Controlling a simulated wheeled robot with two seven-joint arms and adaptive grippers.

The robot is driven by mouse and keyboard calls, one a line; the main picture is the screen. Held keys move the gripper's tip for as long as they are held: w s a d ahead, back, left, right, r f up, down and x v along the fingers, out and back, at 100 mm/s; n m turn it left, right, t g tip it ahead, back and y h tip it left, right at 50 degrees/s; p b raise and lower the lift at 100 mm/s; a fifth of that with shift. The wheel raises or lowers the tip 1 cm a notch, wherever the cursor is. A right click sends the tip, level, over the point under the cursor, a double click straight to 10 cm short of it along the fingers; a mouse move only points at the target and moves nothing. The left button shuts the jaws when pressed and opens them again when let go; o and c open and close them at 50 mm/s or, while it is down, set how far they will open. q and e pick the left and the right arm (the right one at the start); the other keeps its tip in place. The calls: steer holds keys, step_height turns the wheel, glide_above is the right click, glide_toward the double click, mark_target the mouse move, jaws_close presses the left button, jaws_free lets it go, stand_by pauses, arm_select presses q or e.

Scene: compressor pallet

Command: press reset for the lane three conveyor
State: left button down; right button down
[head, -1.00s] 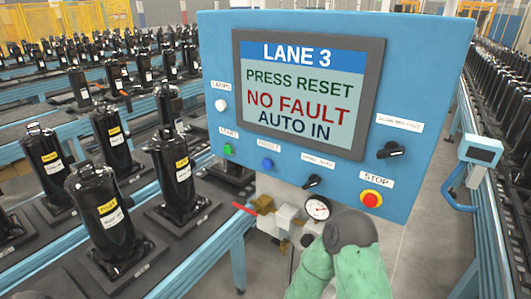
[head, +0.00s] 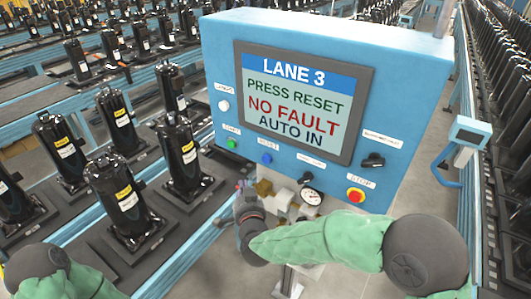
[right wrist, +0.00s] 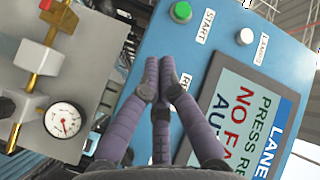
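The blue lane 3 control box (head: 220,70) carries a screen (head: 300,105) reading "LANE 3, PRESS RESET, NO FAULT, AUTO IN". The blue RESET button (head: 267,159) sits below the screen, between the green START button (head: 232,144) and a black selector. My right gripper (head: 245,185) is below and slightly left of RESET, in front of the panel's lower edge. My left gripper is out of view.
A red STOP button (head: 355,195) sits at the panel's lower right. A pressure gauge (head: 311,196) and brass valve fittings (head: 264,187) hang below the box, close to my right gripper. Black compressors (head: 118,200) stand on the conveyor at left.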

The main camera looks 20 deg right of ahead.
mark_target(266, 159)
steer(key=shift+r, duration=0.4)
steer(key=shift+w+d, duration=0.1)
steer(key=shift+d, duration=0.05)
steer(key=w+d+b, duration=0.2)
steer(key=w+d, duration=0.3)
steer(key=d, duration=0.1)
steer(key=shift+w+d+b, duration=0.15)
steer(key=shift+d+b, duration=0.2)
steer(key=shift+b, duration=0.05)
steer(key=shift+d, duration=0.1)
stand_by(1.3)
steer(key=shift+w+d+b, duration=0.25)
steer(key=shift+b, duration=0.15)
